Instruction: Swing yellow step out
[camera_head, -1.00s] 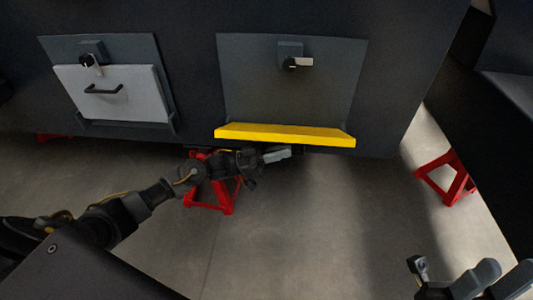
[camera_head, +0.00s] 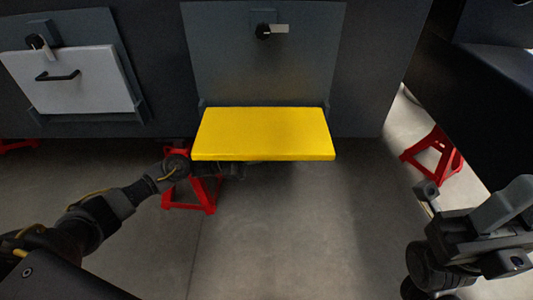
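The yellow step (camera_head: 264,133) shows as a wide flat slab standing out from the lower edge of a grey panel (camera_head: 262,60) on the dark chassis. Its top face is visible and looks about level. My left arm reaches in from the left, and its far end goes under the left part of the step. The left gripper's fingers are hidden beneath the step. My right gripper (camera_head: 470,215) is at the lower right, well away from the step. It holds nothing that I can see, and its finger gap is not clear.
A black latch with a light handle (camera_head: 277,29) sits above the step. A pale door with a black handle (camera_head: 68,80) is at the left. Red stands (camera_head: 437,152) are on the floor at the right and under the chassis (camera_head: 204,193). Open floor lies in front.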

